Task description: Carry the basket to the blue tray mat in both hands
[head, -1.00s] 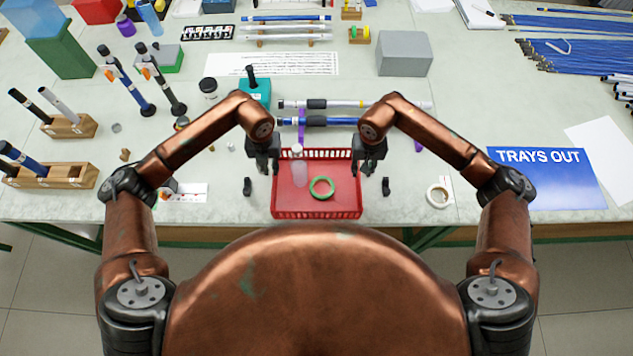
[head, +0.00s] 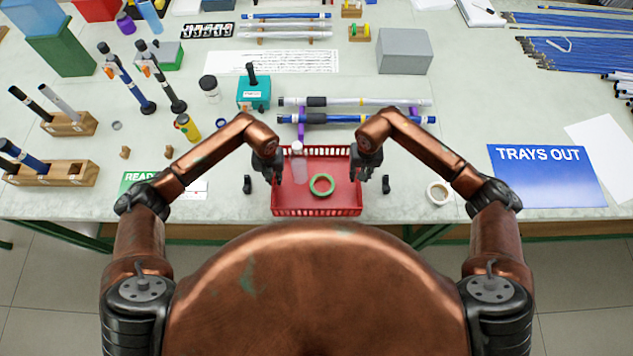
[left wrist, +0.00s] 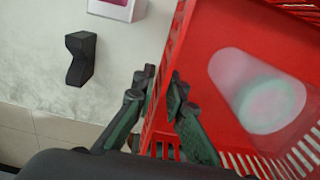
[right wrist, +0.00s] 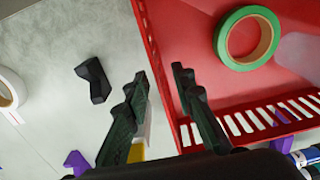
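The red basket (head: 318,211) stands on the table in front of me, holding a green tape ring (head: 321,185) and a clear bottle (head: 299,167). The blue tray mat (head: 546,190), marked "TRAYS OUT", lies at the right and is bare. My left gripper (head: 271,177) is at the basket's left wall; in the left wrist view its open fingers (left wrist: 162,82) straddle that wall (left wrist: 170,58). My right gripper (head: 366,179) is at the right wall; in the right wrist view its open fingers (right wrist: 160,76) straddle the wall (right wrist: 152,38). Whether they touch the walls is unclear.
Black angled blocks stand beside the basket, left (head: 248,186) and right (head: 386,185). A white tape roll (head: 438,193) lies between basket and mat. A rack with rods (head: 355,119) is close behind the basket. A grey box (head: 404,52) stands farther back.

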